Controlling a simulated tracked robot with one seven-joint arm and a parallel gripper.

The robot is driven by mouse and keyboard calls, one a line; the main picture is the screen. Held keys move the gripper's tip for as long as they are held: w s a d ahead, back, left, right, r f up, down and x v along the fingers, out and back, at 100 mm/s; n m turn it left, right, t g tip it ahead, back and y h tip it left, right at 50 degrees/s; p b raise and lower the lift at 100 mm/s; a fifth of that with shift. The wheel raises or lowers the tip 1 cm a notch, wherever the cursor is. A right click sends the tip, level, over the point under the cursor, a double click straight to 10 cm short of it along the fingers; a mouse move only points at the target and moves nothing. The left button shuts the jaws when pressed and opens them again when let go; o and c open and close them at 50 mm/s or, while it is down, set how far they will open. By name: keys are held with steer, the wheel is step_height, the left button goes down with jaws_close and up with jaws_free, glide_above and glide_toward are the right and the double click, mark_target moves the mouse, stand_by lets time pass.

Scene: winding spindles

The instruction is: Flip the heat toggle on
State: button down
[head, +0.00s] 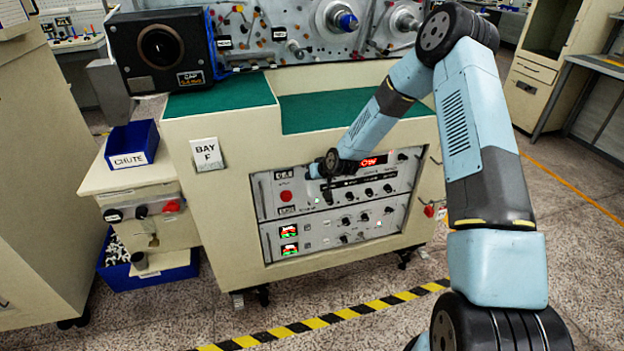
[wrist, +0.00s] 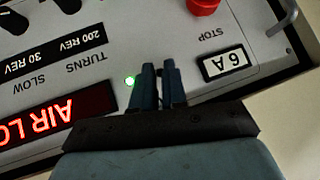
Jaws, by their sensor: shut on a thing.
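My gripper (head: 316,170) is at the upper control panel (head: 262,188) of the bay F cabinet. In the wrist view its two dark blue fingers (wrist: 158,86) are close together at the panel face. They are shut on a small part that they mostly hide, seemingly the heat toggle; its lever position cannot be told, and no heat label is readable. A green lamp (wrist: 129,80) glows beside the fingers. The wrist view shows the panel upside down, with a lit red display (wrist: 62,116) reading "AIR LO".
A red stop button (wrist: 203,5) and a 6A label (wrist: 226,64) are near the fingers. Several knobs and a lower panel (head: 350,238) are close by. A blue chute bin (head: 133,146) stands left. Striped tape (head: 330,317) crosses the floor in front.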

steer(key=shift+w+a+r+g, duration=0.15)
steer(key=shift+w+r+g, duration=0.15)
steer(key=shift+g, duration=0.1)
stand_by(0.3)
steer(key=c, duration=1.2)
jaws_free()
steer(key=shift+f, duration=0.1)
steer(key=shift+s, duration=0.1)
steer(key=v, duration=1.3)
steer(key=shift+s+r, duration=0.15)
steer(key=shift+r, duration=0.2)
